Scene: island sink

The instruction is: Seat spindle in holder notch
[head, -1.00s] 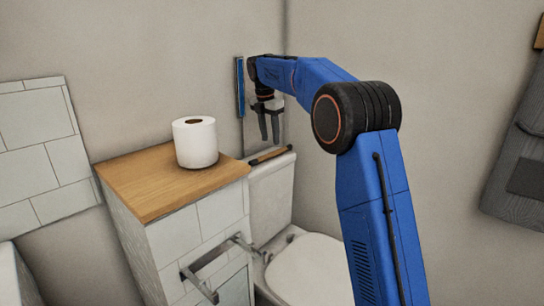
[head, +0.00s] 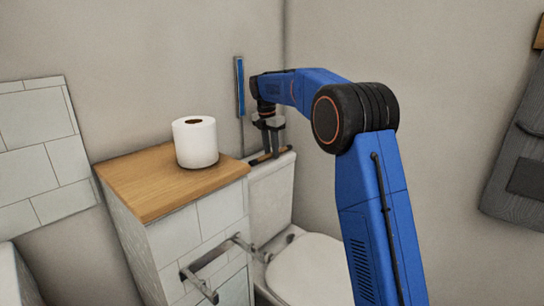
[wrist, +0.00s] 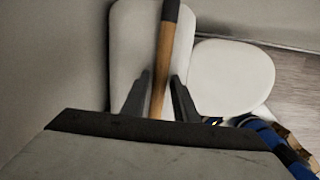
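The spindle (head: 262,159), a wooden rod with dark ends, lies across the top of the white toilet tank. In the wrist view the spindle (wrist: 166,45) runs between my two fingers. My gripper (head: 267,151) is over the tank, pointing down with its fingertips close to the spindle. In the wrist view my gripper (wrist: 160,79) is open, with a gap on each side of the rod. I cannot tell whether the tips reach below the rod. The metal holder (head: 210,270), with two projecting arms, is on the front of the tiled cabinet and looks empty.
A paper roll (head: 195,143) stands on the wooden cabinet top (head: 140,185), left of my gripper. The toilet lid (head: 308,272) is right of the holder. A blue strip (head: 240,87) is on the wall behind my gripper. The tank (head: 280,190) is beside the cabinet.

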